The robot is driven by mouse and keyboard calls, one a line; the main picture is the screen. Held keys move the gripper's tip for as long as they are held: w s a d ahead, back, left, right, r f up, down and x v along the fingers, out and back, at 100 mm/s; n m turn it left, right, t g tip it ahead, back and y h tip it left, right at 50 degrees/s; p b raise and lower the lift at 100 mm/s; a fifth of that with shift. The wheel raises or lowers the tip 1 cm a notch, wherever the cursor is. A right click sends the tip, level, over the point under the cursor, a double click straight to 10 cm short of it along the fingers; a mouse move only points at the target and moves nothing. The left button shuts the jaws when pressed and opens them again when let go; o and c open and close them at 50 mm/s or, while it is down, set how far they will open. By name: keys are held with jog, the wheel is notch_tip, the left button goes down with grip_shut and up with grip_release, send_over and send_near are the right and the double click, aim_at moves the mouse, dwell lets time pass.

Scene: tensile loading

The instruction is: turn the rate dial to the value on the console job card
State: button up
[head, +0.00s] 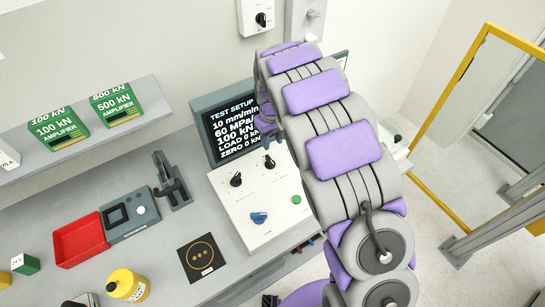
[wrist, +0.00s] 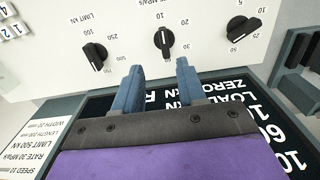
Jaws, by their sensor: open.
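The rate dial (wrist: 164,40) is a black knob on the white console panel (wrist: 60,20), its bar roughly vertical in the wrist view; it also shows in the head view (head: 268,162). Its pointed value is not clear. The job card (wrist: 48,143), upside down in the wrist view, reads rate 30 MPa/s. The screen (head: 229,127) shows 60 MPa/s. My gripper (wrist: 157,67) is open and empty, its blue fingertips apart on the screen side of the dial, one toward each side. In the head view it is mostly hidden by my arm.
A limit dial (wrist: 95,55) and another black dial (wrist: 239,28) flank the rate dial. A blue knob (head: 258,217) and green button (head: 296,199) sit lower on the panel. A red tray (head: 80,240) and yellow bottle (head: 127,286) stand left on the bench.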

aim_at(270, 159)
jog(key=f, duration=0.6)
jog(key=a+f, duration=0.1)
jog(key=f, duration=0.2)
jog(key=shift+d+f, duration=0.3)
jog(key=shift+f, duration=0.1)
jog(key=shift+a, duration=0.55)
jog(key=shift+c, duration=1.9)
jog(key=shift+d, duration=0.3)
grip_shut()
